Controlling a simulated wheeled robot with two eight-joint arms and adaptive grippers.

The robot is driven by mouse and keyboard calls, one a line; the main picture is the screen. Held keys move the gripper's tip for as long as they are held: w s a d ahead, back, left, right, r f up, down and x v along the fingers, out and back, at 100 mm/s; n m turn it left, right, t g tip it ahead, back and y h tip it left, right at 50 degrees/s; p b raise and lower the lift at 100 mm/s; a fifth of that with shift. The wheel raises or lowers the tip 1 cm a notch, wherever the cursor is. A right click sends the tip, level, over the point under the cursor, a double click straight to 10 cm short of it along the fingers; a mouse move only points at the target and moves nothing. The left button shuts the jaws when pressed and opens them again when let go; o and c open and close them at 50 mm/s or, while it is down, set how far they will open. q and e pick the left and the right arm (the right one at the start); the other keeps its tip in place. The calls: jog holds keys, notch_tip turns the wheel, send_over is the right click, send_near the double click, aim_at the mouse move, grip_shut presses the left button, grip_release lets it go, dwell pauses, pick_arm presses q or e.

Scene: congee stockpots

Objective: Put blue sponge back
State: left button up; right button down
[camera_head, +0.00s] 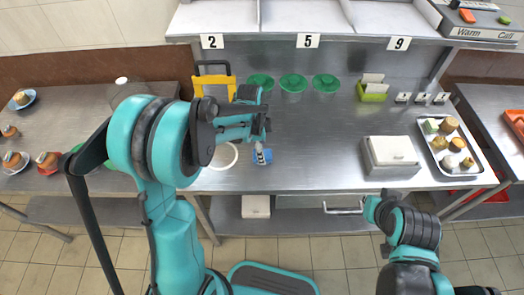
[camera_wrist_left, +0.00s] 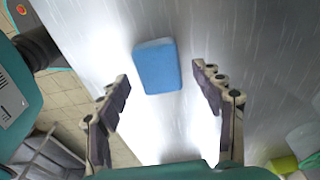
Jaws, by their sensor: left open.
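The blue sponge (camera_head: 266,156) lies on the steel counter near its front edge, partly covered by my left gripper in the head view. In the left wrist view the whole sponge (camera_wrist_left: 157,66) shows as a flat blue block with rounded corners. My left gripper (camera_head: 264,128) is open above the counter. In the left wrist view its fingers (camera_wrist_left: 161,82) stand wide apart, with the sponge seen beyond and between their tips and nothing held. My right arm shows at the lower right of the head view, but its gripper cannot be made out.
A white round dish (camera_head: 229,165) lies left of the sponge. A yellow holder with a dark handle (camera_head: 230,82) and several green lids (camera_head: 293,82) stand behind. A grey box with a white lid (camera_head: 393,150) and a food tray (camera_head: 480,163) are right. The counter's middle is clear.

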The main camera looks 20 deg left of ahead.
pick_arm(q)
notch_tip(320, 180, up, 10)
jog(key=a+p, duration=0.1)
jog(key=p, duration=0.2)
jog(key=s+r+n+t, duration=0.3)
jog(key=s+n, duration=0.4)
jog(key=s, duration=0.1)
jog(key=s+a+r+n+t+y, duration=0.1)
jog(key=s+r+n+t, duration=0.2)
jog(key=s+n, duration=0.4)
jog(key=shift+s+a+r+n+t, duration=0.25)
jog(key=shift+s+n+t, duration=0.15)
jog(key=shift+s, duration=0.55)
